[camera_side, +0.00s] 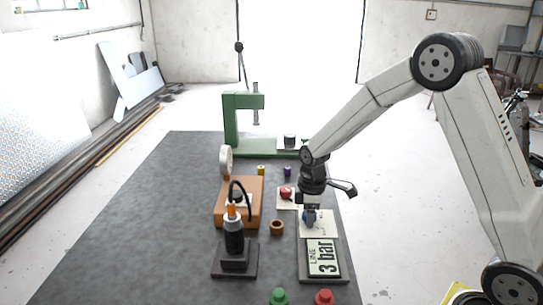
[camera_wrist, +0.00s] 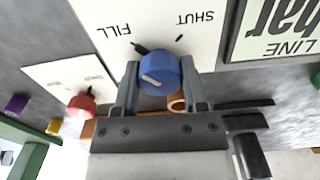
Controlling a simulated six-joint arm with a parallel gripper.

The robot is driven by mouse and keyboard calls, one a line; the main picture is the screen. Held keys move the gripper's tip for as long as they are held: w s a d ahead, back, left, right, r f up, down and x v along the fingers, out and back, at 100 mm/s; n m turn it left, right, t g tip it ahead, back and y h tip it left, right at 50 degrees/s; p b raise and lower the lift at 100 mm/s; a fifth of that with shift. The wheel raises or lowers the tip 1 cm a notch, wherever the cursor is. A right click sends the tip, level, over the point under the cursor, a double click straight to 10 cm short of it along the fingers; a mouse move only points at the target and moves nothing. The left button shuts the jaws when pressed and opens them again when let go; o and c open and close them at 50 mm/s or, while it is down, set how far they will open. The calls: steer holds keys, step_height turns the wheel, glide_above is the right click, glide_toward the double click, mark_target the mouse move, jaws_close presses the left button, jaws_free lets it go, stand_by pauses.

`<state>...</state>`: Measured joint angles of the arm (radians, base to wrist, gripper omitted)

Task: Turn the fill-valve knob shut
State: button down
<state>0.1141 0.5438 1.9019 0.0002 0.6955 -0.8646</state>
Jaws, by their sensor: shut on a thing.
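The blue fill-valve knob (camera_wrist: 158,74) sits on a white plate (camera_wrist: 100,14) marked FILL and SHUT in the wrist view. A pale pointer line on the knob's face is visible, and a dark mark shows beside the knob toward FILL. My gripper (camera_wrist: 160,88) is shut on the blue knob, one finger on each side. In the side view my gripper (camera_side: 311,212) reaches down onto the plate, and the blue knob (camera_side: 309,217) is partly hidden beneath it.
A display (camera_side: 323,257) reading "LINE 3 bar" lies just in front. A red knob (camera_side: 285,192) on another plate is close by. The mat's left side is clear.

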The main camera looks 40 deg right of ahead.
steer(key=m, duration=0.4)
steer(key=shift+m, duration=0.3)
steer(key=m, duration=0.4)
steer(key=shift+r+m, duration=0.1)
steer(key=shift+m, duration=0.2)
steer(key=m, duration=0.4)
steer(key=shift+w+m, duration=0.1)
steer(key=shift+m, duration=2)
steer(key=shift+c, duration=0.7)
jaws_free()
